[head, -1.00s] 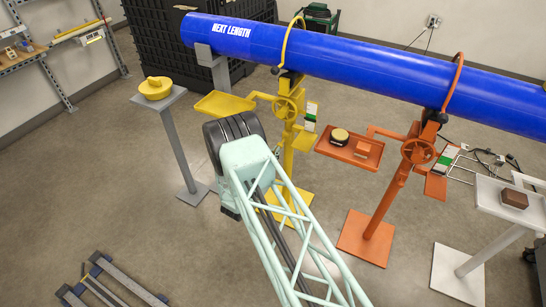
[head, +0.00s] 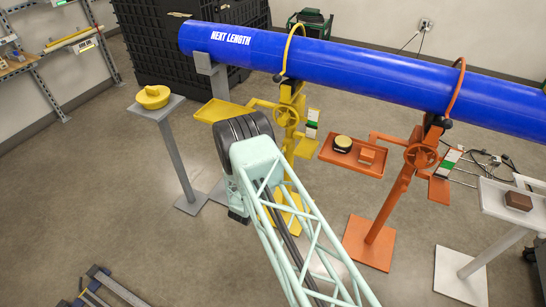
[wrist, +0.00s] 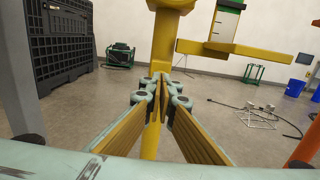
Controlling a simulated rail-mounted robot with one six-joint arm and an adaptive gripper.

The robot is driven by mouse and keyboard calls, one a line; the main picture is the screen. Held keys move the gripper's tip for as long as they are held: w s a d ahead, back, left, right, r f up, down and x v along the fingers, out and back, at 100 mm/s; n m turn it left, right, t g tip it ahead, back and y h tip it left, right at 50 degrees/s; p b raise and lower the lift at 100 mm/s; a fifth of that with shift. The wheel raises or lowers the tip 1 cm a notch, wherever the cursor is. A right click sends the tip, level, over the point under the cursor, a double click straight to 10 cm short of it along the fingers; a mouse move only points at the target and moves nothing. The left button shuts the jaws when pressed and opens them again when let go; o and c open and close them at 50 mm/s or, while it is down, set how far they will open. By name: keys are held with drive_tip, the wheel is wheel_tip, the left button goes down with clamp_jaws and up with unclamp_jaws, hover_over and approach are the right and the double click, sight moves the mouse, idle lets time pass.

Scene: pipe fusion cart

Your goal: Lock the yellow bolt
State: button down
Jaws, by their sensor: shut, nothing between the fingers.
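The yellow stand (head: 291,116) carries a handwheel, a side tray and a hoop over the blue pipe (head: 350,72). In the wrist view its yellow post (wrist: 163,45) rises behind my fingertips, with a flat yellow arm (wrist: 247,49) and a green-and-white marked plate to the right. I cannot pick out the bolt itself for sure in either view. My gripper (wrist: 158,90) is shut and empty, its tips in line with the yellow post; whether they touch it cannot be told. In the head view my arm hides the gripper and part of the stand.
An orange stand (head: 412,160) with a small tray stands to the right, then a white stand (head: 490,205) with a brown block. A grey pedestal (head: 178,150) bears a yellow piece (head: 153,97) at left. Black crates (head: 150,45) stand behind.

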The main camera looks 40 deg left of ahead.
drive_tip(key=shift+w, duration=0.25)
idle(0.4)
drive_tip(key=p+v, duration=0.2)
drive_tip(key=v, duration=1.2)
idle(0.6)
